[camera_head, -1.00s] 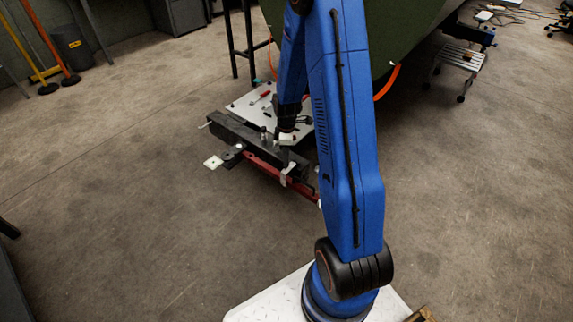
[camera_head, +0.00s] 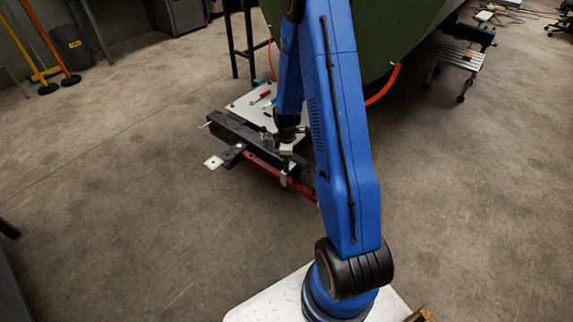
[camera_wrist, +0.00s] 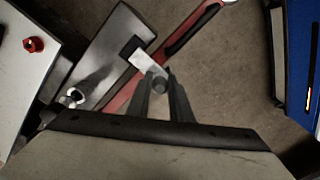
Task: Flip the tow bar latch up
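The red tow bar (camera_head: 262,163) lies along the front of the stand, beside a dark beam (camera_head: 230,132); it also shows in the wrist view (camera_wrist: 183,45). In the wrist view a short pale lever with a black end (camera_wrist: 143,61), which looks like the latch, lies flat across the red bar just beyond my fingertips. My gripper (camera_wrist: 160,82) points down over it, its two grey fingers apart. A small round grey part shows between the tips; I cannot tell whether they touch it. In the head view my gripper (camera_head: 284,180) is at the bar's front side, partly hidden by my arm.
A white plate (camera_head: 242,104) behind the beam carries a red-handled tool (camera_head: 260,97) and small parts. The green fuselage (camera_head: 405,30) and an orange hose (camera_head: 383,88) are close behind.

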